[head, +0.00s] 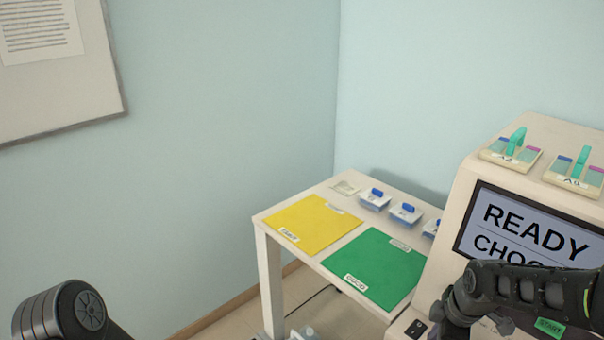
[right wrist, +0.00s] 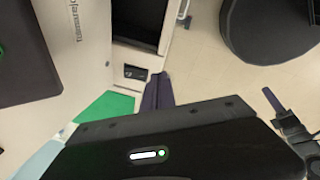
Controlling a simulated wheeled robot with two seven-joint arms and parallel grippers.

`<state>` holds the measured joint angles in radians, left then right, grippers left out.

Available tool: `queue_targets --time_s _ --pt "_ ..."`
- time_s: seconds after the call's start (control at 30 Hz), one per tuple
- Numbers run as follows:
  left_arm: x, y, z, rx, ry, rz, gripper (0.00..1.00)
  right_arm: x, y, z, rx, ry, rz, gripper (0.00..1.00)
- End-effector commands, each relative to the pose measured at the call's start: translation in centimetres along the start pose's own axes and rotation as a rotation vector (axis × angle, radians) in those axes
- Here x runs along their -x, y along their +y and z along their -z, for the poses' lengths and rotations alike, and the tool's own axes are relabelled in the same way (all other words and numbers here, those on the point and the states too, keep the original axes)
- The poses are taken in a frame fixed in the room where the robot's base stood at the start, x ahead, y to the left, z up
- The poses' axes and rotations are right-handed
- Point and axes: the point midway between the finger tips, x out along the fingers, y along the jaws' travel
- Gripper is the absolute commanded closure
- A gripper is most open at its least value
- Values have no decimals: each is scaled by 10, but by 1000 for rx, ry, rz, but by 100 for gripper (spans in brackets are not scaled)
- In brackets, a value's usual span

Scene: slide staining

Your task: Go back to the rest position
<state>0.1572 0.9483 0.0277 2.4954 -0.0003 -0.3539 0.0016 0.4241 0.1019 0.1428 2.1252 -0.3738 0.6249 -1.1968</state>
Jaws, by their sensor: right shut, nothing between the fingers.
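My right arm (head: 530,290) reaches across the lower right of the head view, in front of the machine. In the right wrist view my right gripper (right wrist: 157,90) is shut and empty, beside the machine's lower front with its small switch panel (right wrist: 135,72). Part of my left arm (head: 62,314) shows at the lower left of the head view; the left gripper is out of view. The cream machine (head: 465,185) has a screen (head: 530,228) reading "READY" with a partly hidden second line.
A white table (head: 262,222) in the corner carries a yellow mat (head: 312,224), a green mat (head: 375,265) and several blue-handled containers (head: 374,198). Two slide racks (head: 511,155) (head: 577,177) with teal handles stand on the machine. The floor left of the table looks clear.

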Motion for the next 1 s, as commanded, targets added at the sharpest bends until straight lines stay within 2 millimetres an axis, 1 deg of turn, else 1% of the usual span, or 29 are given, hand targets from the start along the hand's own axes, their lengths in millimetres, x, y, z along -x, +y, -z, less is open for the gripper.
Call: queue_targets --time_s 0.1,0.17,0.23,0.27,0.3,0.37,0.4,0.47,0.5,0.6,0.7,0.73,0.8,0.83,1.0 --pt "0 0 0 0 0 0 64 -26 -2 22 -232 78 -28 100" --pt "0 0 0 0 1 0 64 -45 -8 37 -385 128 -28 100" --pt "0 0 0 0 1 0 64 -75 -24 60 -604 192 -6 100" --pt "0 0 0 0 1 0 64 -90 -35 70 -715 217 14 100" --pt "0 0 0 0 0 0 64 -114 -56 85 -873 243 52 100" --pt "0 0 0 0 0 0 64 -144 -94 102 -1090 256 112 100" --pt "0 0 0 0 0 0 64 -162 -120 109 -1209 246 149 100" --pt "0 0 0 0 1 0 64 -182 -162 115 -1333 210 200 100" --pt "0 0 0 0 1 0 64 -192 -189 117 -1381 179 228 100" --pt "0 0 0 0 1 0 64 -208 -248 115 -1396 91 291 100" --pt "0 0 0 0 0 0 64 -213 -290 112 -1366 18 347 100" --pt "0 0 0 0 0 0 64 -214 -298 112 -1357 4 359 100" --pt "0 0 0 0 0 0 64 -216 -312 113 -1338 -18 378 100" --pt "0 0 0 0 0 0 64 -217 -315 113 -1333 -23 383 100" --pt "0 0 0 0 1 0 64 -216 -316 114 -1324 -22 385 100"
